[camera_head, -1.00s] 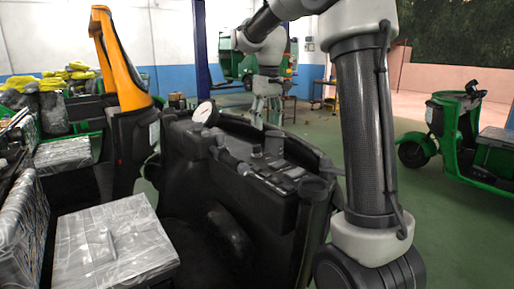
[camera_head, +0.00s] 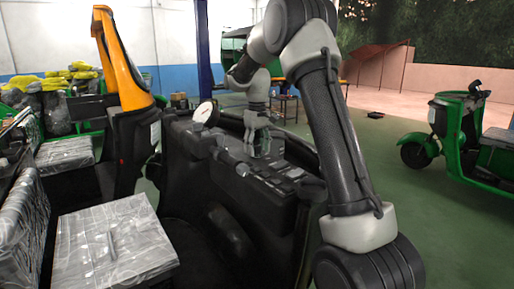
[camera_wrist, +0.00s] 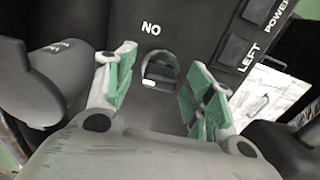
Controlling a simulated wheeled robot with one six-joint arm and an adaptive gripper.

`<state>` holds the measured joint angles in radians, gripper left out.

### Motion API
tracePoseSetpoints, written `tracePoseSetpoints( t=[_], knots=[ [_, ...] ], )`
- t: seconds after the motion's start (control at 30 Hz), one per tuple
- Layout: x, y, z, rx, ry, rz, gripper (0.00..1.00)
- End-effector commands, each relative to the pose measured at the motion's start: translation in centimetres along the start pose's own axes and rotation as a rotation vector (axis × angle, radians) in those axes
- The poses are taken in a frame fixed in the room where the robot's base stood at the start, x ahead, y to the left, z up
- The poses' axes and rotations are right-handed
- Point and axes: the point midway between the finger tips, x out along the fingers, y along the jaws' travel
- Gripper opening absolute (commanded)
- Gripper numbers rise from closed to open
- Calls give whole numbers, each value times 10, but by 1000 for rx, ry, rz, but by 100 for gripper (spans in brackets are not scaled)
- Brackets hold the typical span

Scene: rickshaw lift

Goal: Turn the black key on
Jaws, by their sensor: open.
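The black key (camera_wrist: 158,76) sits in a round switch on the dark dashboard panel, just below a white "NO" label, in the wrist view. It has a small white mark on its lower edge. My gripper (camera_wrist: 163,84) is open, with one green-padded finger on each side of the key and a visible gap on both sides. In the head view my gripper (camera_head: 260,148) is low over the black dashboard (camera_head: 275,180). The key cannot be made out there.
Labelled black buttons, "LEFT" (camera_wrist: 233,51) and "POWER" (camera_wrist: 257,10), lie right of the key in the wrist view. A dark rounded handle (camera_wrist: 38,85) is at left. A round white gauge (camera_head: 205,113) stands left of my gripper in the head view.

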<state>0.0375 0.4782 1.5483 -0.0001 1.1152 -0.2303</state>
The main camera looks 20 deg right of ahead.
Motion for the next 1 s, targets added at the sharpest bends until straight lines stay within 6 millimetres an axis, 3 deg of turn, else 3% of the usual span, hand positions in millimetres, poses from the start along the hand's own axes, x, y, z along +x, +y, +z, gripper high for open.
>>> tracePoseSetpoints(
  t=[0.17, 0.43, 0.77, 1.0],
  knots=[
    [0, 0, 0, 0, 0, 0, 54],
    [0, 0, 0, 0, 0, 0, 8],
    [0, 0, 0, 29, 0, 0, 8],
    [0, 0, 0, 153, 0, 0, 8]
  ],
)
